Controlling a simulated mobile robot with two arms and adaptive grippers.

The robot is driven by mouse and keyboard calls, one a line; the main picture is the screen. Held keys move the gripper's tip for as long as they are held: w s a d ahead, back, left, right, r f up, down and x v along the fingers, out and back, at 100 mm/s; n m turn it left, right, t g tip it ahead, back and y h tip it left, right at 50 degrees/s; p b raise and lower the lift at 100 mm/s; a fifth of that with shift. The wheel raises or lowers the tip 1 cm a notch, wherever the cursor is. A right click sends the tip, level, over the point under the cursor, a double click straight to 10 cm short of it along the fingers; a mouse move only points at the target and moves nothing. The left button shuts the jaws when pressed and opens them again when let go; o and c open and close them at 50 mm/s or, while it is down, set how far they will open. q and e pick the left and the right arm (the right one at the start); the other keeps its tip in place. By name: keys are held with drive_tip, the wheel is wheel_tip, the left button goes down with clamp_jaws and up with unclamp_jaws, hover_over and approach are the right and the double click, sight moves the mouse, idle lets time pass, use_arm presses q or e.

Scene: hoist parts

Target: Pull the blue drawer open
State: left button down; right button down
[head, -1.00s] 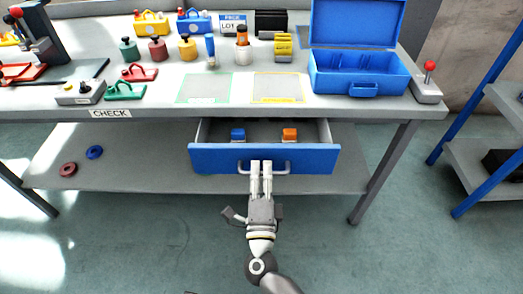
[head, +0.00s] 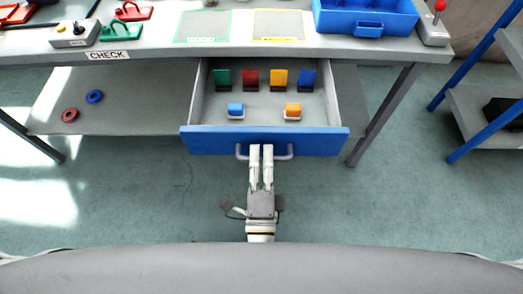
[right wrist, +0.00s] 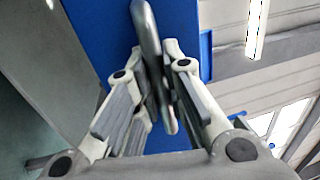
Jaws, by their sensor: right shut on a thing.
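The blue drawer (head: 220,141) is pulled out from under the workbench, and its grey inside shows. Its grey bar handle (head: 284,154) is on the front face. My right gripper (head: 261,150) is at the middle of the handle, with its two fingers closed on the bar. In the right wrist view the handle (right wrist: 148,35) passes between the fingers, in front of the blue drawer front (right wrist: 88,22). My left gripper is not in view.
Two rings (head: 95,96) lie on the lower shelf. A blue-framed rack (head: 480,134) stands at the right.

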drive_tip(key=c, duration=1.5)
unclamp_jaws()
drive_tip(key=s+f, duration=0.2)
drive_tip(key=s, duration=0.9)
drive_tip(key=shift+s+f, duration=0.15)
drive_tip(key=shift+s, duration=0.25)
